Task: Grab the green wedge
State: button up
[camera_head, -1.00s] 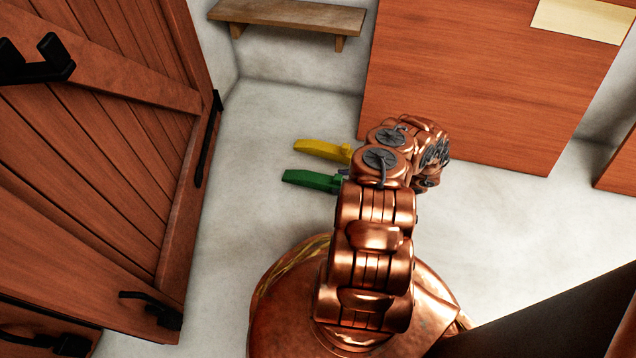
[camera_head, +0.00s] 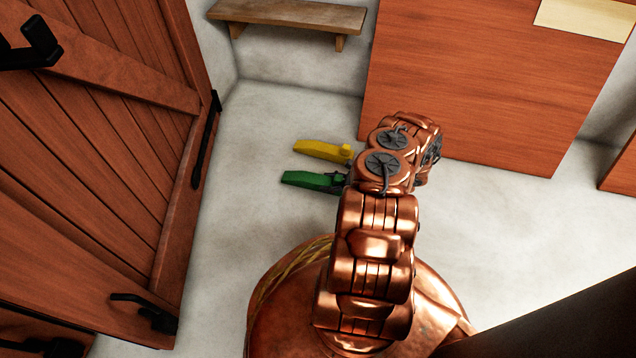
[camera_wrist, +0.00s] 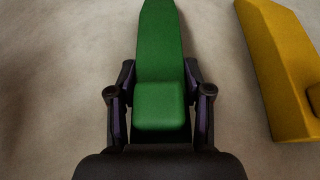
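The green wedge (camera_head: 312,180) lies on the pale floor left of my arm in the head view, its right end partly behind my gripper. In the wrist view the green wedge (camera_wrist: 160,60) points away from me, with its thick blocky end nearest. My gripper (camera_wrist: 160,80) has one dark finger on each side of that thick end. Narrow gaps seem to show between the fingers and the wedge, so it looks open around it. Whether a fingertip touches the wedge is hard to tell. In the head view my gripper is mostly hidden by my arm.
A yellow wedge (camera_head: 322,150) lies just behind the green one; it is close on the right in the wrist view (camera_wrist: 278,65). A wooden door (camera_head: 100,150) stands at left, a wooden panel (camera_head: 480,80) at back right, a shelf (camera_head: 290,14) on the wall. Floor left of the wedges is clear.

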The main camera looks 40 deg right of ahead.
jog(key=c, duration=0.7)
jog(key=shift+r, duration=0.15)
